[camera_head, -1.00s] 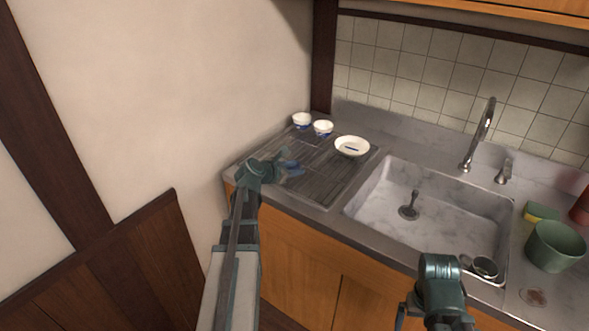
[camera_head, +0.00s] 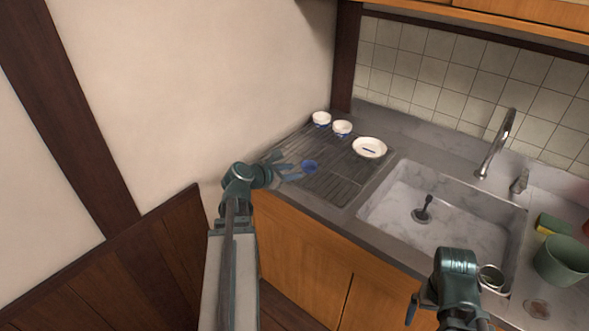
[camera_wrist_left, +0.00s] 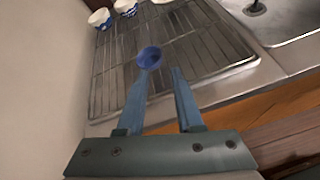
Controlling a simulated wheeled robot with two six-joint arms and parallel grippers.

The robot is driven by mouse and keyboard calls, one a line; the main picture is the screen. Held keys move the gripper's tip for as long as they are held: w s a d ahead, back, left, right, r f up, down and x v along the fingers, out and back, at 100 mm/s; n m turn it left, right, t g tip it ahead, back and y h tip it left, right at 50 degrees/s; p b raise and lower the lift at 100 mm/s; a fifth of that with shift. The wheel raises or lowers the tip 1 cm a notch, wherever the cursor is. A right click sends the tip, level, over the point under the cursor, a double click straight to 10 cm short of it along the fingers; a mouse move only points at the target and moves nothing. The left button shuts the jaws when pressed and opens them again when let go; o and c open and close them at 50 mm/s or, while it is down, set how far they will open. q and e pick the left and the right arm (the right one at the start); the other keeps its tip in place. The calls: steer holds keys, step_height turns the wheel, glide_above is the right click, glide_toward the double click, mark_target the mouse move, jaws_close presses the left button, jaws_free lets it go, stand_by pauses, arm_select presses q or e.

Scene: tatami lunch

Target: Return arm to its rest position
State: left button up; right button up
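My left gripper (camera_head: 292,170) reaches over the near left part of the drying rack (camera_head: 336,190). Its two blue fingers stand apart with nothing between them, as the left wrist view shows (camera_wrist_left: 163,72). A small blue cup (camera_head: 309,167) is on the rack just beyond the fingertips. In the left wrist view the cup (camera_wrist_left: 149,57) appears at the tip of the left finger; I cannot tell whether they touch. My right arm is low in the head view, in front of the counter; only a bit of blue finger (camera_head: 411,309) shows.
Two white-and-blue cups (camera_head: 321,119) (camera_head: 342,128) and a white dish (camera_head: 369,147) are at the rack's back. The sink (camera_head: 440,211) with its faucet (camera_head: 497,145) lies to the right. A metal cup (camera_head: 490,277), green tub (camera_head: 562,260) and sponge (camera_head: 552,224) are farther right. A wall is close left.

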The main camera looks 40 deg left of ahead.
stand_by(0.4)
